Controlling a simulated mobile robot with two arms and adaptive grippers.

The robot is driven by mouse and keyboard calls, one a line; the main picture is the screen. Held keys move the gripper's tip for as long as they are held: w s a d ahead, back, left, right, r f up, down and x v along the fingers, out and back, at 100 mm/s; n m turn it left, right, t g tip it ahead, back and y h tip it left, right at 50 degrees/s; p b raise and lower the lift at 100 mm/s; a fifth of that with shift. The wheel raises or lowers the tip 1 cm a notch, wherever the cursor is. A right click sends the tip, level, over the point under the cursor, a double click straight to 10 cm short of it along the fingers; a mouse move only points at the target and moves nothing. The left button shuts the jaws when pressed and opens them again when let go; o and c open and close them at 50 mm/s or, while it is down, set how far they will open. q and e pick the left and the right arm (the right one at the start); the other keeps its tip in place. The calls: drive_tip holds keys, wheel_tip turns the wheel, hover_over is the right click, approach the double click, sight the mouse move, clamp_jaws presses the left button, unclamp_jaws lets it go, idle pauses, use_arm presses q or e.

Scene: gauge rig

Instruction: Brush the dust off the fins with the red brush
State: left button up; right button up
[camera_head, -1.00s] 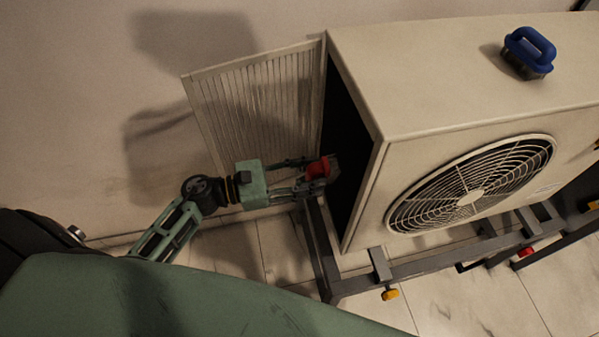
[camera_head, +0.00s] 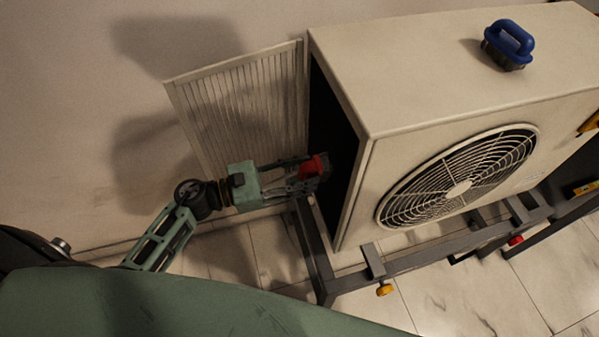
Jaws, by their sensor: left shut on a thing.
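The red brush (camera_head: 312,166) is in my left gripper (camera_head: 305,174), at the open left side of the beige outdoor unit (camera_head: 430,75). The gripper is shut on the brush. The brush's dark end points right, toward the dark opening (camera_head: 333,145). The fins (camera_head: 245,112) are a pale ribbed panel with darker streaks, standing open to the left of the unit, behind and above the gripper. I cannot tell whether the brush touches the fins. My right gripper is not in view.
The unit sits on a dark metal frame (camera_head: 430,260) with a yellow knob (camera_head: 384,290) and a red knob (camera_head: 515,240). A wall is behind.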

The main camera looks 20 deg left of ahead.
sight(307, 162)
use_arm(q)
drive_tip(key=shift+w+d, duration=0.35)
drive_tip(key=shift+d, duration=0.15)
drive_tip(key=shift+r, duration=0.1)
drive_tip(key=shift+s+r+p, duration=0.1)
drive_tip(key=shift+r+p, duration=0.95)
drive_tip(key=shift+r, duration=0.9)
drive_tip(key=shift+f+b, duration=0.15)
drive_tip(key=shift+b, duration=0.25)
wheel_tip(307, 162, down, 4)
drive_tip(key=b, duration=0.4)
drive_tip(key=shift+d, duration=0.1)
